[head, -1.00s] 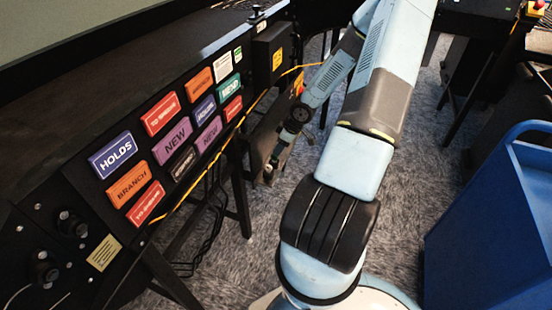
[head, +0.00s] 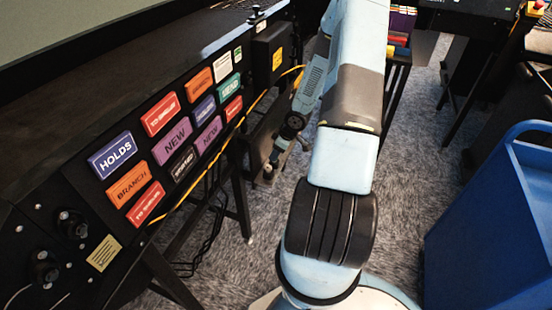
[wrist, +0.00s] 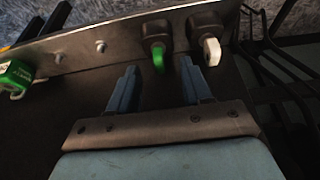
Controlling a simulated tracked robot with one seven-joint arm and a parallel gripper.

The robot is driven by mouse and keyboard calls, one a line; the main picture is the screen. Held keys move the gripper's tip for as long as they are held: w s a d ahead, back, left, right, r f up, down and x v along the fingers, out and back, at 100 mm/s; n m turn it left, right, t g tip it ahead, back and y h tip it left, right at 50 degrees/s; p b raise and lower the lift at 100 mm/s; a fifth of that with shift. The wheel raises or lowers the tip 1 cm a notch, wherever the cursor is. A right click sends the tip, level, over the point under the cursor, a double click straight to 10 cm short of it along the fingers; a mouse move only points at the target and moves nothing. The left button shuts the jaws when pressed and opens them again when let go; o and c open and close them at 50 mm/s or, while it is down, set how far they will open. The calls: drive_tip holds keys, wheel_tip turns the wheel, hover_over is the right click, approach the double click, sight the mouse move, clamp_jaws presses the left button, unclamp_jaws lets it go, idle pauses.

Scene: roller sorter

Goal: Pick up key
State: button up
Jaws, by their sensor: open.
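In the wrist view my gripper (wrist: 157,78) is open and empty. Its two blue-grey fingers point at a dark panel strip. A green piece (wrist: 158,57) sticks out of a black block just beyond and between the fingertips. A white piece (wrist: 211,51) sticks out of a second black block, right of the right finger. At the left edge a green tag (wrist: 14,74) with a pale metal part below it is partly cut off. I cannot tell which of these is the key. In the head view my gripper (head: 273,160) is small, low beside the sorter; the key cannot be made out there.
The black sorter panel (head: 75,190) with several coloured labels runs along the left. A yellow cable (head: 208,155) hangs along its edge. A blue cart (head: 485,220) stands at the right. Two bolts (wrist: 90,50) show on the strip.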

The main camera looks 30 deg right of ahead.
drive_tip(key=shift+x, duration=1.55)
clamp_jaws()
